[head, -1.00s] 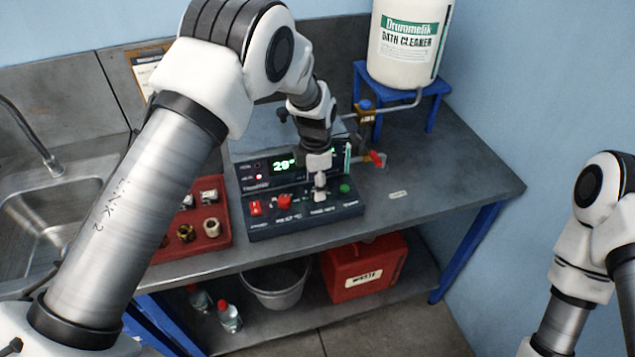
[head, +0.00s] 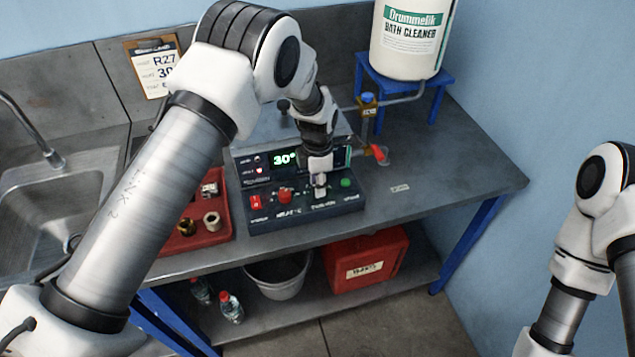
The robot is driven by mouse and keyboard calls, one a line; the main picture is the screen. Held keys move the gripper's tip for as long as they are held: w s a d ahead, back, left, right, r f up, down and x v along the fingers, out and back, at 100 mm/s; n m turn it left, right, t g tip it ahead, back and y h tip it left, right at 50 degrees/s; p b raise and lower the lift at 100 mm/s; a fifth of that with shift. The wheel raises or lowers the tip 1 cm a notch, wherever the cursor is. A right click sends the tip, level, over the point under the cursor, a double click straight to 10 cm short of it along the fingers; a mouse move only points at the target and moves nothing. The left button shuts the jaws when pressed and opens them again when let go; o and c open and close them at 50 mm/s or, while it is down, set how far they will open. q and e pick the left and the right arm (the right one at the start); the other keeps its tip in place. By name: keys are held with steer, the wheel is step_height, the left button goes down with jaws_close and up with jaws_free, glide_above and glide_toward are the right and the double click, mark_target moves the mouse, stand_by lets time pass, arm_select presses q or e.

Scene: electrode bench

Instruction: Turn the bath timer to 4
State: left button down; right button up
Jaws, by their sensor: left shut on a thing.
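My left gripper (head: 320,186) points down at the panel between the red knob and the green button, shut on the timer knob there. The gripper hides most of the timer knob and its pointer, so I cannot read its setting. My right arm shows at the right edge; its gripper is out of the frame.
A red tray (head: 215,234) with small metal parts lies left of the unit. A red valve handle (head: 378,152) is close on the right. A white cleaner tank (head: 408,45) sits on a blue stand. The sink (head: 40,215) is far left. Bench at right is clear.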

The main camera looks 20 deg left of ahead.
arm_select(q)
steer(key=shift+s+f+m, duration=0.2)
steer(key=shift+f+m, duration=0.1)
steer(key=shift+f+m+b, duration=0.1)
steer(key=shift+m+b, duration=0.4)
steer(key=shift+m, duration=0.4)
steer(key=m+b, duration=0.1)
steer(key=m, duration=1.2)
steer(key=shift+m, duration=0.3)
steer(key=c, duration=0.8)
jaws_free()
steer(key=shift+w, duration=0.15)
